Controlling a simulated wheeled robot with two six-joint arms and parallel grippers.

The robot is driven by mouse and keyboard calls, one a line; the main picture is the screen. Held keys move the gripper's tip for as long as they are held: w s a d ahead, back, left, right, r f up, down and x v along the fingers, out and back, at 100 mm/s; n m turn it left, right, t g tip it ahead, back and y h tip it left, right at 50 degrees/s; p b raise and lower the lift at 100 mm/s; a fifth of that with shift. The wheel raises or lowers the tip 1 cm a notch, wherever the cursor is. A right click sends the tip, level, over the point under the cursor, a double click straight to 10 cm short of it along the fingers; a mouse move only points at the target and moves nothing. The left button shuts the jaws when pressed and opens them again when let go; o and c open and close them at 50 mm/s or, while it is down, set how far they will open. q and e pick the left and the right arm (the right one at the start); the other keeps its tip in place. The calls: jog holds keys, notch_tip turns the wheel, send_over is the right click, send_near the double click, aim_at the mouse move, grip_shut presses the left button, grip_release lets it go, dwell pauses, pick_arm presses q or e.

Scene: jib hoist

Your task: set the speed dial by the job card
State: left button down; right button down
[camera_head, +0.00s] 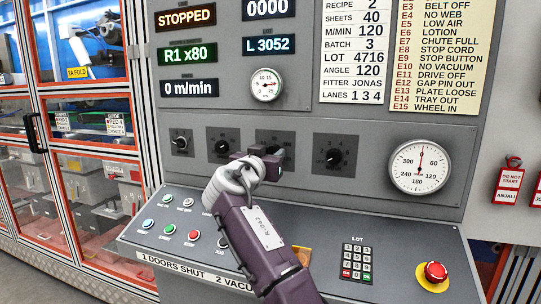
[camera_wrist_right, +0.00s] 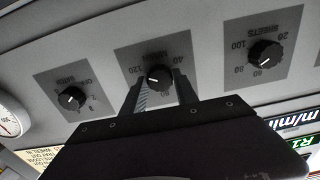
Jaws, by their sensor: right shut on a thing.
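The speed dial (camera_wrist_right: 158,77) is a black knob on a dark square plate marked M/MIN, with 40, 80 and 120 around it. In the right wrist view its white mark lies on the knob's left side, the side of the 120; the exact setting is unclear. My right gripper (camera_wrist_right: 159,94) is shut on this knob, one finger on each side. In the head view my right gripper (camera_head: 270,162) hides most of the dial. The white job card (camera_head: 355,50) reads M/MIN 120. The speed display (camera_head: 190,87) reads 0 m/min. My left gripper is out of view.
The SHEETS dial (camera_head: 222,147) and another dial (camera_head: 333,156) flank the gripped one closely. Below is a sloping desk with buttons, a keypad (camera_head: 357,262) and a red stop button (camera_head: 435,271). A large round gauge (camera_head: 420,167) is at right.

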jog(key=c, duration=0.9)
grip_release()
jog(key=shift+c, duration=0.2)
jog(key=b+v, duration=0.5)
jog(key=v, duration=0.4)
